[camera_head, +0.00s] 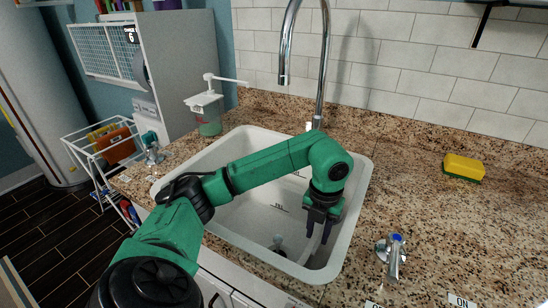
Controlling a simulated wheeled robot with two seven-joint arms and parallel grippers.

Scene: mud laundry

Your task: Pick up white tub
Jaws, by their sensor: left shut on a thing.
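The white tub (215,167) is a pale basin set in the speckled counter, with small dark marks on its inner walls. I cannot tell whether it is a separate tub or the sink itself. My left gripper (318,245) reaches down inside it near the right wall, fingers pointing down. Its dark fingers are shut on a thin whitish edge (311,250), which seems part of the basin. My green left arm crosses the basin and hides part of it. My right gripper is not in view.
A chrome faucet (324,70) arches over the basin from behind. A soap dispenser (208,112) stands behind left, and small taps (394,254) flank the basin. A wire rack (105,150) stands left.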

